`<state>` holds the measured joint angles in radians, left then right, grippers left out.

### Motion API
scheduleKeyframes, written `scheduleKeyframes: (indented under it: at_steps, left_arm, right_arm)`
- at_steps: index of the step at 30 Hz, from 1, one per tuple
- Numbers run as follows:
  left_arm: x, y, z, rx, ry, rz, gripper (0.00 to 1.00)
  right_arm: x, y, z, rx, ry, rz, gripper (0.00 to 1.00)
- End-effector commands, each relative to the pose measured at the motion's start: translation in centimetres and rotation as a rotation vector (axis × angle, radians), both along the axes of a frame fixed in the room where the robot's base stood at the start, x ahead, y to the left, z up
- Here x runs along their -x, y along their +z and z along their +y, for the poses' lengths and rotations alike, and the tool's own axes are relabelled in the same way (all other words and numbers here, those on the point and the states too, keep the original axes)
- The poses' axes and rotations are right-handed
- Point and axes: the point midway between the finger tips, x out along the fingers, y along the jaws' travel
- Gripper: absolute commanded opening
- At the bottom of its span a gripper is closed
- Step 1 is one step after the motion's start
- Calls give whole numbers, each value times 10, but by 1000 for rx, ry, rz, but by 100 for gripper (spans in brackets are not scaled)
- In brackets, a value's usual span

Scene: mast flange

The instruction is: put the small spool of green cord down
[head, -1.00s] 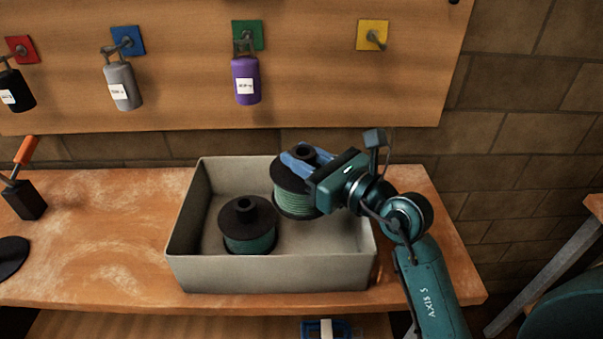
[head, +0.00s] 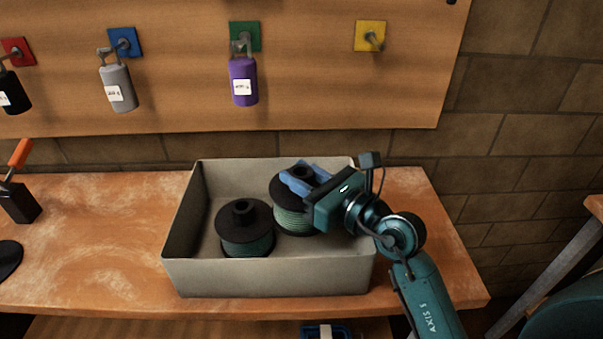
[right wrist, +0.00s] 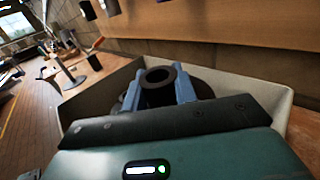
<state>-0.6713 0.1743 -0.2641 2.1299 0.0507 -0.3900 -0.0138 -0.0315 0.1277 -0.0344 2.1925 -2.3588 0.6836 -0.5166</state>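A spool of green cord (head: 292,218) with black flanges is at the right side of the grey bin (head: 270,278), upright. My right gripper (head: 305,178) is shut on its hub, with a blue finger on each side. In the right wrist view the black hub (right wrist: 160,82) shows between the fingers. A second spool of green cord (head: 247,246) stands upright in the bin, to the left of the held one. I cannot tell whether the held spool touches the bin floor or the other spool. My left gripper is not in view.
The bin stands on a worn wooden bench (head: 100,245), with free bench at its left. A board behind carries a purple (head: 243,82), a grey (head: 117,90) and a black hanging item. An orange-handled tool (head: 20,153) is at the far left.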

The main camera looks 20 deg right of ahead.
Motion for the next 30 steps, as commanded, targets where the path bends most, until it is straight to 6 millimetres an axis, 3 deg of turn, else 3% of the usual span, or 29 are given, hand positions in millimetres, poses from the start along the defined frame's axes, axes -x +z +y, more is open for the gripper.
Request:
scheduleKeyframes:
  at_steps: [7,14,19,30]
  left_arm:
    - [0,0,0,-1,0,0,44]
    - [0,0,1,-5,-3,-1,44]
    - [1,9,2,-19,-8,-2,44]
    - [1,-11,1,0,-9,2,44]
  right_arm:
    - [0,0,0,0,0,0,48]
    - [0,1,0,0,0,0,49]
    - [0,16,0,-1,1,-2,49]
    - [72,8,-40,3,-1,4,49]
